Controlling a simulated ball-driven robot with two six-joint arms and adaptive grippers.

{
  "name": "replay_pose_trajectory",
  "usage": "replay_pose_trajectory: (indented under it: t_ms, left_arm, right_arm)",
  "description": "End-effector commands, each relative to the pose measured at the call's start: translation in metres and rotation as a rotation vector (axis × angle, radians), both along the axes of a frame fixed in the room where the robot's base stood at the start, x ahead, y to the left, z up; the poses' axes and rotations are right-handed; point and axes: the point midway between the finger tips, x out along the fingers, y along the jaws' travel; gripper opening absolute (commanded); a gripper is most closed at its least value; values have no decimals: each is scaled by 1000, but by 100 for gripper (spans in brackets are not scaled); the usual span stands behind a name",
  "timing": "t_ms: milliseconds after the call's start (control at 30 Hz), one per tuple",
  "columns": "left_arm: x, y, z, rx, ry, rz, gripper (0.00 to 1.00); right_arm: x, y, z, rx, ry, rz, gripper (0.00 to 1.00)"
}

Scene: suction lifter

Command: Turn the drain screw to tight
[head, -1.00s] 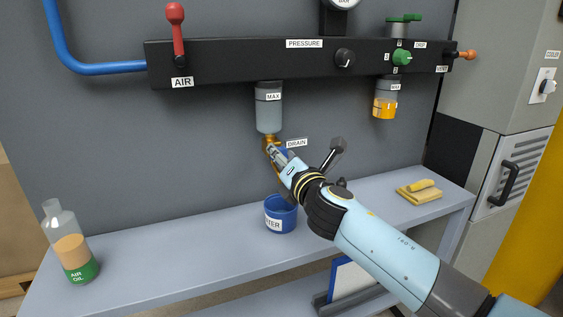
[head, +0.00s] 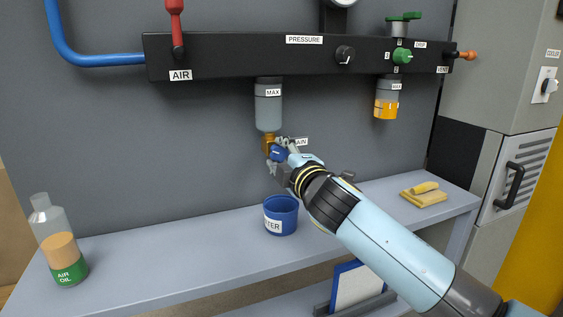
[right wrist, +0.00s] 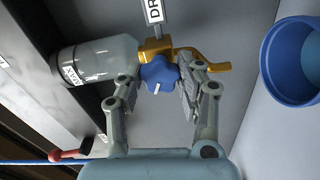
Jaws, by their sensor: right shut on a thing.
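The drain screw is a blue lobed knob (right wrist: 158,74) on a brass fitting (right wrist: 155,48) below the clear MAX bowl (head: 268,112). In the head view the knob (head: 278,154) is partly covered by my gripper. My right gripper (head: 280,150) reaches it from the lower right. In the right wrist view, its two fingers (right wrist: 156,82) stand on either side of the knob, shut on it. A brass spout (right wrist: 208,62) curves out of the fitting. The DRAIN label (head: 301,142) is partly hidden by the gripper. My left gripper is not in view.
A blue WATER cup (head: 283,216) stands on the bench below the drain. An AIR OIL bottle (head: 60,243) stands at left, a yellow cloth (head: 424,195) at right. A black manifold bar (head: 220,58) with a red AIR lever (head: 176,25) runs above.

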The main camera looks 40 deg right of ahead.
Motion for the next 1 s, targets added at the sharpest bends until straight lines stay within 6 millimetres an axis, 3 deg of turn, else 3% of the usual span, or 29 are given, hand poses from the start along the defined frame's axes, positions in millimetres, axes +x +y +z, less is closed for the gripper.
replay_pose_trajectory:
  t_ms: [1000]
  left_arm:
    - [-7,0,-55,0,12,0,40]
  right_arm:
    - [0,0,-5,899,-211,-3,4]
